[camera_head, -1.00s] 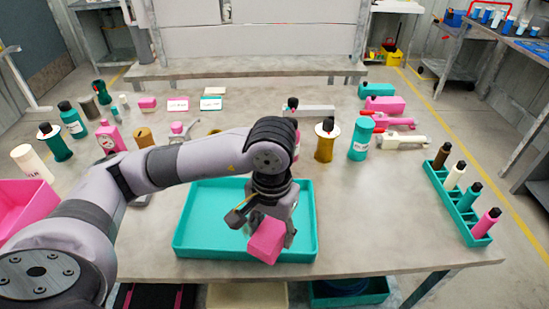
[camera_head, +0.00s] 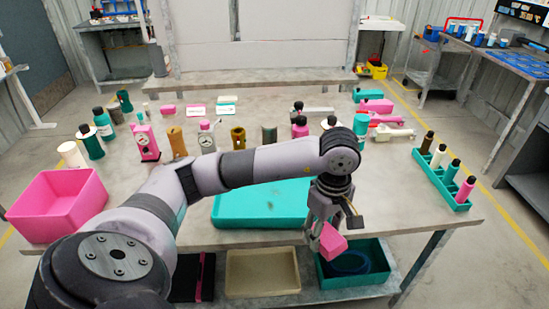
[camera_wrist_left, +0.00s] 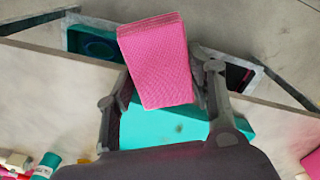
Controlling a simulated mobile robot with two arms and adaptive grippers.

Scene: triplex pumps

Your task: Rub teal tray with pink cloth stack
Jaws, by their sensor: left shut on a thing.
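The teal tray (camera_head: 262,208) lies on the table near its front edge, partly hidden behind my left arm. My left gripper (camera_head: 322,228) is shut on the pink cloth stack (camera_head: 332,241). It holds the stack at the right end of the tray, near the table's front edge. In the left wrist view the stack (camera_wrist_left: 157,62) sits tilted between the fingers. I cannot tell whether it touches the tray. My right gripper is not in view.
A pink bin (camera_head: 58,205) stands at the left of the table. A teal rack (camera_head: 440,182) with several bottles stands at the right. Bottles and gauges line the back. A teal bin (camera_head: 352,277) and a beige bin (camera_head: 262,272) sit on the shelf below.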

